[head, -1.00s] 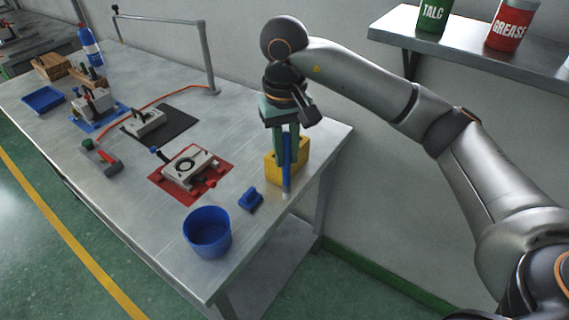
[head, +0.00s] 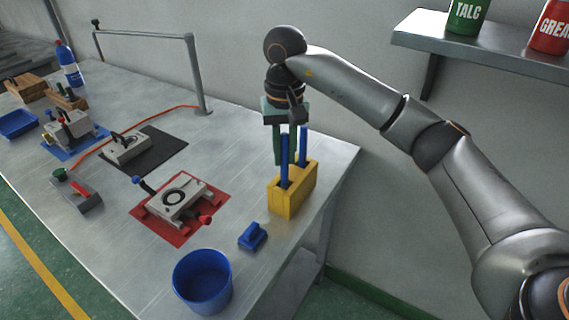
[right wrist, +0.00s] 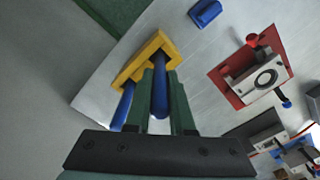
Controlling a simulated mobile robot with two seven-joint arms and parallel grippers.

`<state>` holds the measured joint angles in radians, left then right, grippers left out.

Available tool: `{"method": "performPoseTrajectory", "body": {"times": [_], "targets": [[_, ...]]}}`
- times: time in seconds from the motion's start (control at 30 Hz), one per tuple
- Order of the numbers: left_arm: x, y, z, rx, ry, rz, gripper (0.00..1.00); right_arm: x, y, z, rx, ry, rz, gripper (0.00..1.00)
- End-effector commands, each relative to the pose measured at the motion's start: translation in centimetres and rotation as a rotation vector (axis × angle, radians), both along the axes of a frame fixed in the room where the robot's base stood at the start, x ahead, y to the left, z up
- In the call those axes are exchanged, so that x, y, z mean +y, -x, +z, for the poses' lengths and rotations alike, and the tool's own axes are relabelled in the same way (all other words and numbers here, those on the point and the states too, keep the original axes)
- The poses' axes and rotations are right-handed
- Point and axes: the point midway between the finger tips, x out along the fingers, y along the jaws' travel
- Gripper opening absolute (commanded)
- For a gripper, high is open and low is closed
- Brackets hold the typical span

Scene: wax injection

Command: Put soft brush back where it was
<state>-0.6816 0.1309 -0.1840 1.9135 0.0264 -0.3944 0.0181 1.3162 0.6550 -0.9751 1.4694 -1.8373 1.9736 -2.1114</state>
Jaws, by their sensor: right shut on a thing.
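The soft brush is a blue-handled stick (head: 284,161), upright in my right gripper (head: 288,150). Its handle also shows between the green fingers in the right wrist view (right wrist: 160,95). The yellow holder block (head: 294,195) stands below it near the table's right edge. The brush's lower end is hidden at the block's top and appears to be inside a slot. A second blue handle (head: 303,143) stands in the block to the right, also visible in the right wrist view (right wrist: 122,106). My left gripper is not in view.
A small blue block (head: 252,236) and a blue tub (head: 203,281) stand in front of the holder. A red mat with a metal mould (head: 178,199) lies to the left. A wall shelf (head: 470,45) with cans is at upper right.

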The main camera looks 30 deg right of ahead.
Motion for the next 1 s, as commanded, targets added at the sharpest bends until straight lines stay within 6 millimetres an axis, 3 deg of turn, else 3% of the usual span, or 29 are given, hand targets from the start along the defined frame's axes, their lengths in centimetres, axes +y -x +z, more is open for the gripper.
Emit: {"method": "performPoseTrajectory", "body": {"times": [0.17,0.53,0.57,0.7,0.8,1.0], "targets": [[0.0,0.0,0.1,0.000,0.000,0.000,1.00,0.0,0.1,-2.5,0.003,0.000,0.000,0.00],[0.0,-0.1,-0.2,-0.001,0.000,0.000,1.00,0.0,0.0,-3.1,0.001,0.001,0.000,0.00],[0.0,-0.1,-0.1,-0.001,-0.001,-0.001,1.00,0.0,0.0,-3.0,0.000,0.001,0.000,0.25],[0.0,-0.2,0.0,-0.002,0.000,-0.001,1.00,0.0,0.0,-2.9,0.001,0.001,0.000,0.40],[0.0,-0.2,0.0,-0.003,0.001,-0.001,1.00,0.0,0.0,-2.9,0.001,0.001,0.000,0.51],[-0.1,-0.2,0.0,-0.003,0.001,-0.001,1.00,0.0,0.0,-2.9,0.001,0.001,0.000,0.51]]}}
